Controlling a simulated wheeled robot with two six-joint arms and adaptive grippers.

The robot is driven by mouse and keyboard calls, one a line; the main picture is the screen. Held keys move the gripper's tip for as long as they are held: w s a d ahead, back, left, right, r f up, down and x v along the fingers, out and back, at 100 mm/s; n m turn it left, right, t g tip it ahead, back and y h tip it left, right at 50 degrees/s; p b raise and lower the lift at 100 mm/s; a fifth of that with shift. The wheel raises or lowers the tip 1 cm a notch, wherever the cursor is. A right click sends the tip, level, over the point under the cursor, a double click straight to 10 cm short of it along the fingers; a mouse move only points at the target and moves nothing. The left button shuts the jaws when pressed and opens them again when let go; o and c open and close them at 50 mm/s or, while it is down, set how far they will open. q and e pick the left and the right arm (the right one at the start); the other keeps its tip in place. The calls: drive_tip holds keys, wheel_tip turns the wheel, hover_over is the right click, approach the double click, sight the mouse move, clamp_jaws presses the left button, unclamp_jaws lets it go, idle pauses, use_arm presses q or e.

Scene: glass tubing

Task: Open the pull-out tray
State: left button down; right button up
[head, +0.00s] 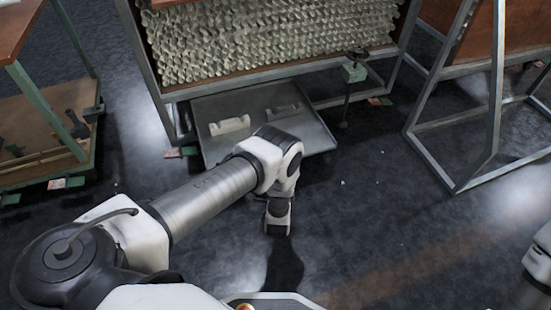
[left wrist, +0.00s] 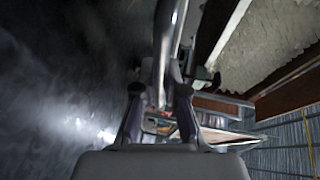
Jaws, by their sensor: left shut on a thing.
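The pull-out tray (head: 290,140) is a flat grey metal tray low under the rack of glass tubes. It sticks out toward me from beneath the rack, with its near part in the open. My left arm reaches over its front edge, and the wrist hides part of that edge and the left gripper's fingers in the head view. In the left wrist view, my left gripper (left wrist: 160,95) is shut on a narrow metal edge (left wrist: 166,45), which looks like the tray's. Only part of my right arm shows at the lower right; its gripper is out of view.
The rack (head: 270,42) is packed with glass tubes above the tray. Two pale blocks, one on the left (head: 230,125), lie in the tray. A green-framed cart (head: 88,105) stands at left, a metal frame (head: 497,100) at right. The dark floor (head: 385,215) in front is mostly clear.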

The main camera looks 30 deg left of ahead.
use_arm(q)
drive_tip(key=shift+s+d, duration=0.5)
drive_tip(key=shift+d, duration=0.15)
drive_tip(key=c, duration=1.2)
unclamp_jaws()
drive_tip(key=v, duration=1.2)
